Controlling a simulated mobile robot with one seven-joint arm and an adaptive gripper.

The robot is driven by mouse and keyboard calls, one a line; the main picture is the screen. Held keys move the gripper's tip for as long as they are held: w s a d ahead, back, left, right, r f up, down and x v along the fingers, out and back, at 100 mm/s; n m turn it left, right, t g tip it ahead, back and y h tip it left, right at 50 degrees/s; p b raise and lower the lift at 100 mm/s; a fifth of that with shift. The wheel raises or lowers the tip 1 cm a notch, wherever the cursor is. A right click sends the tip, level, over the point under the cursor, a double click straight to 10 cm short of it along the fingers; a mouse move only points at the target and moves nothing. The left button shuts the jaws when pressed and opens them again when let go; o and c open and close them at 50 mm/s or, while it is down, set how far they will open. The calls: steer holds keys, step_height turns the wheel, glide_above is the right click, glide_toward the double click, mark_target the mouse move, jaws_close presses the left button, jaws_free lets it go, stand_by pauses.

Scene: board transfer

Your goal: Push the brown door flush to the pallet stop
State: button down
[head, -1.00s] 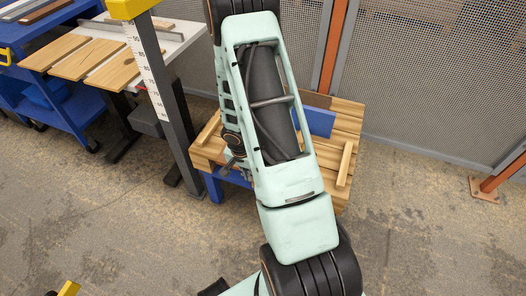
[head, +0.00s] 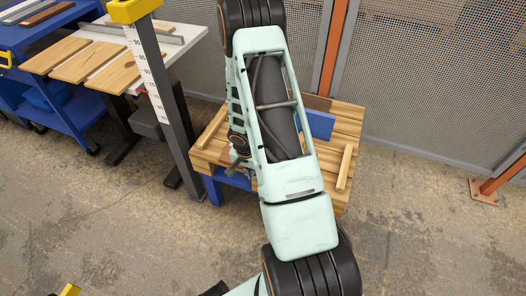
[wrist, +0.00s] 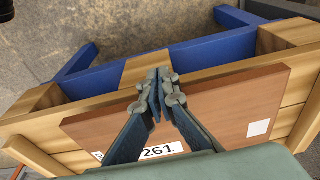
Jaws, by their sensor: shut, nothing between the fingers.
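The brown door (wrist: 233,100) lies flat on the wooden pallet (wrist: 20,128) in the wrist view, with a white number label (wrist: 163,151) and a white square sticker (wrist: 258,128). My shut, empty gripper (wrist: 160,88) is over the door, fingertips near its far long edge. I cannot tell whether they touch it. In the head view my arm hides most of the door and the gripper. The pallet also shows there (head: 333,190), with a raised wooden strip (head: 345,165) on its right side. I cannot tell which strip is the stop.
A blue board (head: 318,124) is on the pallet beside my arm. A grey post with a scale (head: 160,90) stands left of the pallet. A table with wooden boards (head: 112,72) and a blue cart (head: 70,118) are farther left. Mesh fencing (head: 430,80) closes the back.

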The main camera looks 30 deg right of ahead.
steer(key=shift+w+d+p, duration=0.7)
steer(key=shift+w+d, duration=0.15)
steer(key=shift+d, duration=0.3)
steer(key=shift+w+d+p, duration=0.7)
steer(key=shift+w+d, duration=0.1)
steer(key=shift+d, duration=0.3)
steer(key=shift+w+d+r+p, duration=0.1)
steer(key=shift+w+d+p, duration=0.2)
steer(key=shift+w+d, duration=0.9)
steer(key=shift+s+d, duration=0.1)
steer(key=shift+d, duration=0.05)
steer(key=shift+s+a+b, duration=0.55)
steer(key=shift+s+a, duration=0.25)
steer(key=shift+a, duration=0.25)
steer(key=shift+r+p, duration=2.15)
steer(key=shift+r, duration=1.3)
